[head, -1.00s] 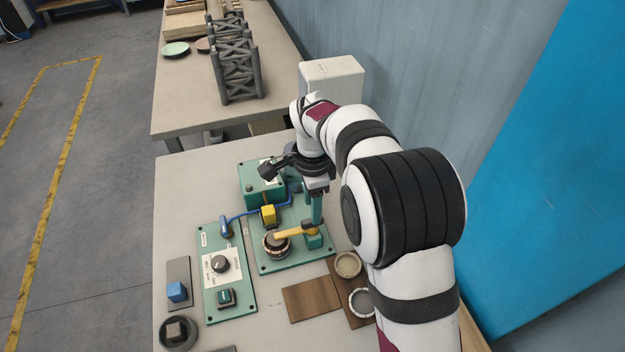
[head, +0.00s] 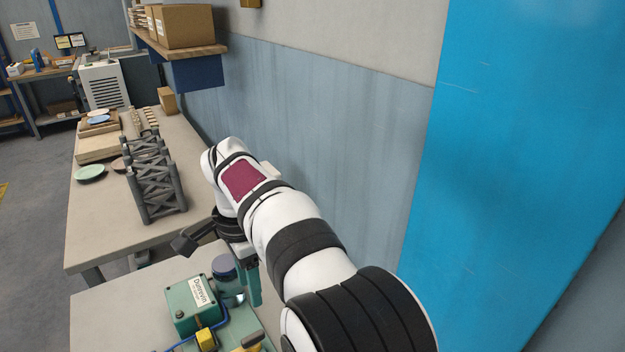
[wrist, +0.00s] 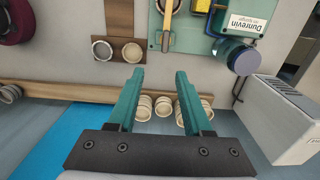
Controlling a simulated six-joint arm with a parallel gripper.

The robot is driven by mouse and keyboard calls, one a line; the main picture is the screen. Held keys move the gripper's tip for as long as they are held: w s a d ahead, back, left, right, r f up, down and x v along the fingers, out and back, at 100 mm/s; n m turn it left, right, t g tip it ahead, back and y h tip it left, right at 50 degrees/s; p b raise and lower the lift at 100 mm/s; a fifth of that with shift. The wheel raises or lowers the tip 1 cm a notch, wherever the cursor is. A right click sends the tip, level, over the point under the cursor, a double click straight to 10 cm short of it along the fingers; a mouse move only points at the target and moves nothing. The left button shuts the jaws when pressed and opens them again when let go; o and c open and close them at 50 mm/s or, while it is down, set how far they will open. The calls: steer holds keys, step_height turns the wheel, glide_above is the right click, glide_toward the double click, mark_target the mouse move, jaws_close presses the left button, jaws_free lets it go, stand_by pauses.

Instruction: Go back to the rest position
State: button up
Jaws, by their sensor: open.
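My gripper (wrist: 158,72) is open and empty in the wrist view, its two green fingers apart. No object is between the fingers.
A grey lattice rack (head: 155,180) and a green plate (head: 89,173) stand on the far table. In the wrist view, two small round dishes (wrist: 133,52) sit on a brown board, several stacked dishes (wrist: 163,106) lie past an edge, and a white box (wrist: 280,118) stands right.

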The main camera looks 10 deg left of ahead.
steer(key=s+d+r+n, duration=0.1)
steer(key=s+d+r, duration=0.1)
steer(key=d, duration=0.5)
steer(key=s+d+r, duration=0.1)
steer(key=s+d, duration=0.2)
steer(key=d, duration=0.4)
steer(key=s+d+f+n+y, duration=0.1)
steer(key=s+d+f, duration=0.2)
steer(key=s+d, duration=0.3)
steer(key=s+d+f+n, duration=0.1)
steer(key=s+d+f, duration=0.2)
steer(key=s, duration=0.8)
steer(key=d, duration=0.2)
steer(key=shift+s+d+y, duration=0.4)
